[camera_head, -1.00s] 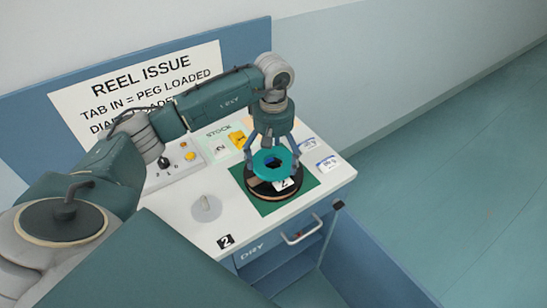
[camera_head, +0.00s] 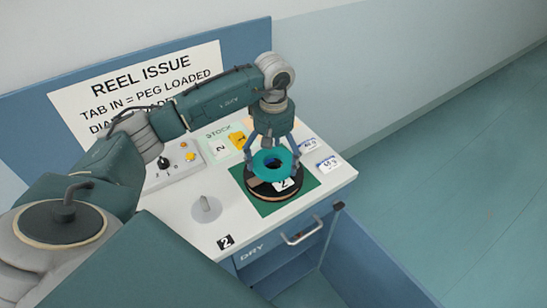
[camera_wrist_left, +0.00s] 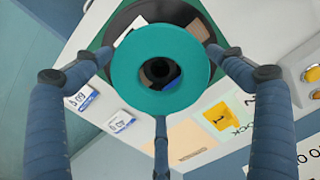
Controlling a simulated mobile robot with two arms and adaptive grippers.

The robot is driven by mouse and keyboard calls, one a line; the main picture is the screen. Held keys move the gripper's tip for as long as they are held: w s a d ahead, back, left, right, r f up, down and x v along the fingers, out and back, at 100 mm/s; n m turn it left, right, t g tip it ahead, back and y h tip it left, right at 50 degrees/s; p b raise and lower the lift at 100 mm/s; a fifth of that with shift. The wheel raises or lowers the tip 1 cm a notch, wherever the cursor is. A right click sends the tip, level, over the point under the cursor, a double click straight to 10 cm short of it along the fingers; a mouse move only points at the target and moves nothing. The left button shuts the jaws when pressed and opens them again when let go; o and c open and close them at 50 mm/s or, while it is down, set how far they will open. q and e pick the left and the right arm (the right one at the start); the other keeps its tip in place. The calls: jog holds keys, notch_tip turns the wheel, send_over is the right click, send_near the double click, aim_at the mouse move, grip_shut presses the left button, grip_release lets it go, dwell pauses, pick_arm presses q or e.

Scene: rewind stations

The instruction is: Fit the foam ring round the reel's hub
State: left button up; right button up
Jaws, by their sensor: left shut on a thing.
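The teal foam ring (camera_head: 259,163) is held flat by my left gripper (camera_head: 272,172). The gripper's fingers are shut on its outer edge. The ring is over the black reel (camera_head: 260,188), which lies on a green mat (camera_head: 302,192). The reel carries a white label marked 2. I cannot tell whether the ring touches the hub. My right gripper is not in view.
A grey disc with an upright peg (camera_head: 205,207) stands on the white counter (camera_head: 190,235). A panel with knobs (camera_head: 175,172), a yellow piece (camera_head: 238,140) and two small labelled cards (camera_head: 328,163) are around. A drawer with a handle (camera_head: 302,232) is below.

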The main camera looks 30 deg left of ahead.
pick_arm(q)
jog(key=shift+f+b, duration=1.15)
jog(key=shift+f, duration=0.25)
jog(key=o, duration=0.5)
jog(key=shift+r, duration=0.1)
notch_tip(320, 180, up, 12)
jog(key=shift+f, duration=0.1)
